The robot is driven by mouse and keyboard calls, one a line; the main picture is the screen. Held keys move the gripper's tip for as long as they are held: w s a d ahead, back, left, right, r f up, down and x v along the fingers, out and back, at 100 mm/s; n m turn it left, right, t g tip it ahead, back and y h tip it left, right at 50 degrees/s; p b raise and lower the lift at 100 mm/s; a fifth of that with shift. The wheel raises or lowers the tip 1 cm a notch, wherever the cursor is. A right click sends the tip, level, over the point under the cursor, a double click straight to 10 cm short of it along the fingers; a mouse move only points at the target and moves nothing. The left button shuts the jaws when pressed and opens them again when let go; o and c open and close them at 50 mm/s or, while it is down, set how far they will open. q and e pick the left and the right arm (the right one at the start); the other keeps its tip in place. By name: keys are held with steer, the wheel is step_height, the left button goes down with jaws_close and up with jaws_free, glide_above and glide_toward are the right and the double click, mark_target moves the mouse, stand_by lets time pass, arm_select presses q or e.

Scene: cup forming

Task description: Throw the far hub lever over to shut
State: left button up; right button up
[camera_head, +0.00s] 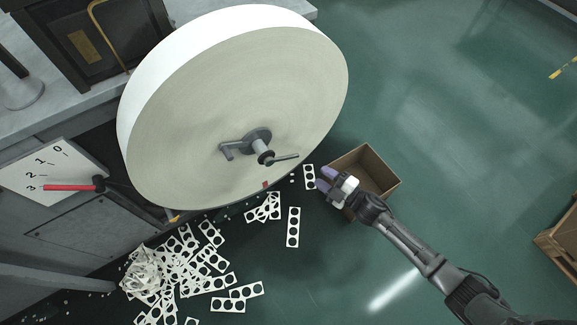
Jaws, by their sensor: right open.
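A big white paper reel (190,120) fills the upper middle. At its centre is a dark grey hub (259,143). A bent grey lever (231,149) reaches from the hub to the left, and another lever (285,157) points right from the hub's front end. Which one the task calls far is not clear. My right gripper (323,179), with purple finger pads, is open just right of and below the reel's lower right edge. It is apart from both levers and holds nothing visible. My left gripper is out of view.
An open cardboard box (384,171) stands on the green floor behind my right gripper. Punched white strips (190,262) lie scattered below the reel.

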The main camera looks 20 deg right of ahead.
mark_target(290, 158)
steer(key=shift+n+y, duration=0.4)
steer(key=b+x, duration=0.1)
steer(key=x, duration=0.3)
steer(key=f+b+x, duration=0.1)
steer(key=b+x, duration=0.1)
steer(key=x, duration=0.3)
steer(key=b+x, duration=0.2)
steer(key=x, duration=0.2)
steer(key=shift+w+a+f, duration=0.15)
steer(key=shift+w+f, duration=0.25)
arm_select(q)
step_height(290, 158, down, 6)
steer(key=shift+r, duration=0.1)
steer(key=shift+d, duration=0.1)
arm_select(e)
steer(key=shift+c, duration=0.3)
steer(key=c, duration=0.6)
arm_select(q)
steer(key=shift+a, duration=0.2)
arm_select(e)
jaws_close()
